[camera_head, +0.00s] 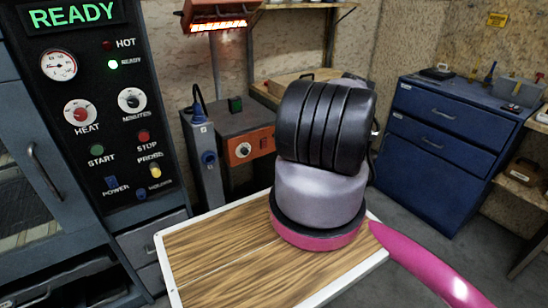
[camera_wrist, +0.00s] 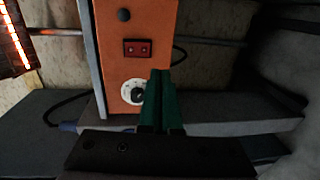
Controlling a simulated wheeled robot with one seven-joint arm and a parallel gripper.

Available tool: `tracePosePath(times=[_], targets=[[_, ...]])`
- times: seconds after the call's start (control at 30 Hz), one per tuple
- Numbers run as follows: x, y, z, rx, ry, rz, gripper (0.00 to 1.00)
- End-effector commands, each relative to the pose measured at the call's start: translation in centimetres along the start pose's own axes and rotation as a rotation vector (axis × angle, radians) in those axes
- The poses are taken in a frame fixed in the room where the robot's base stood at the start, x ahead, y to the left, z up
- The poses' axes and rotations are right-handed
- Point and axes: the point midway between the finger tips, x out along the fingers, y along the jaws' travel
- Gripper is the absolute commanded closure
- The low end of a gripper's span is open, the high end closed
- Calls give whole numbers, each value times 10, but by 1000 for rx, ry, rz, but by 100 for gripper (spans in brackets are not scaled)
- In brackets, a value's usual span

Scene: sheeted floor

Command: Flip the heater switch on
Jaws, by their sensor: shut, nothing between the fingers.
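The orange panel (camera_wrist: 115,62) of a control box faces my gripper in the wrist view. It carries a red rocker-like switch (camera_wrist: 138,48) and a white dial with a black knob (camera_wrist: 132,93). I cannot tell which way the switch is set. My gripper (camera_wrist: 161,74) has its green fingers shut together and empty. In the picture, the fingertips lie right of the dial and below the switch; contact is unclear. The head view shows the orange panel (camera_head: 262,139) beside my arm, which hides my gripper there. The overhead heater (camera_head: 218,26) glows orange.
The wrist view shows a black knob (camera_wrist: 124,14) on the panel. A grey post box (camera_head: 202,150) with a cable stands left of the control box. A dark machine panel (camera_head: 110,110) stands at left, and a blue drawer cabinet (camera_head: 440,140) at right.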

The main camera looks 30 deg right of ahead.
Motion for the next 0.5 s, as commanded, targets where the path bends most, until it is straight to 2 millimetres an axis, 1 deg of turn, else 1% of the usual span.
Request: tracePosePath(times=[0.03, 0.1, 0.2, 0.33, 0.5], targets=[[-9, -2, 0, 4, -2, -1, 100], [-18, -5, 0, 1, -1, -1, 100], [-27, -7, 0, 2, 0, -1, 100], [-32, -8, 0, 1, 0, 0, 100], [-32, -8, 0, 0, 0, 0, 100]])
